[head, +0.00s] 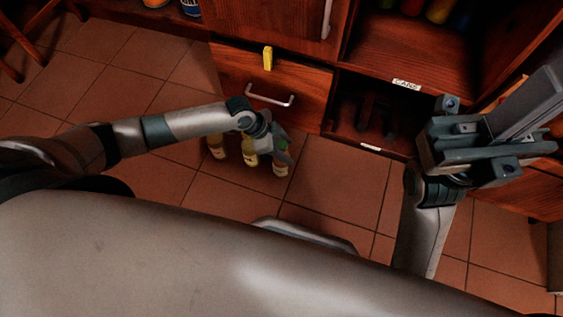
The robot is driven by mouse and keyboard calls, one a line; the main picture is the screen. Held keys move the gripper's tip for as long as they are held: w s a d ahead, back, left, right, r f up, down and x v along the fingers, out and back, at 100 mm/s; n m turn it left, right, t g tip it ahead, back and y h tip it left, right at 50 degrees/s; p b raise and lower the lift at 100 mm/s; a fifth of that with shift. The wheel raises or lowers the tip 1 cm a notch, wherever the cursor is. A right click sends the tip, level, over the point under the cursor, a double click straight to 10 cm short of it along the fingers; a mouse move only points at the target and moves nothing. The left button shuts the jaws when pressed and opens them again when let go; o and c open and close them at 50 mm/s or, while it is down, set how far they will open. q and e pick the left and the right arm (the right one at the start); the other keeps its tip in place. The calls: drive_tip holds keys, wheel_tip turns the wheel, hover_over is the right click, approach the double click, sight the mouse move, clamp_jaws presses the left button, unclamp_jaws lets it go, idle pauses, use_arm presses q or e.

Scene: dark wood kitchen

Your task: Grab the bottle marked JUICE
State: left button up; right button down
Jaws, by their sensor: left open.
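Several small bottles with pale yellowish bodies stand close together on the tiled floor. I make out a left bottle (216,148), a middle bottle (250,158) and a right bottle (280,169). Their labels are too small to read, so I cannot tell which is marked JUICE. My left gripper (278,143) is open, at the upper parts of the middle and right bottles, and partly hides them. I cannot tell whether it touches any bottle. My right gripper (490,145) is raised at the right, well away from the bottles; its jaws are unclear.
A wooden drawer (295,85) with a metal handle (270,97) stands just behind the bottles, with a yellow object (267,58) at its top. Open shelves at the right carry a label reading CANS (407,84). Tiled floor (335,180) is clear right of the bottles.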

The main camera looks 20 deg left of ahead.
use_arm(q)
drive_tip(key=shift+w+d+f, duration=0.1)
drive_tip(key=shift+d+f, duration=0.2)
drive_tip(key=shift+f, duration=0.25)
drive_tip(key=shift+r, duration=0.1)
clamp_jaws()
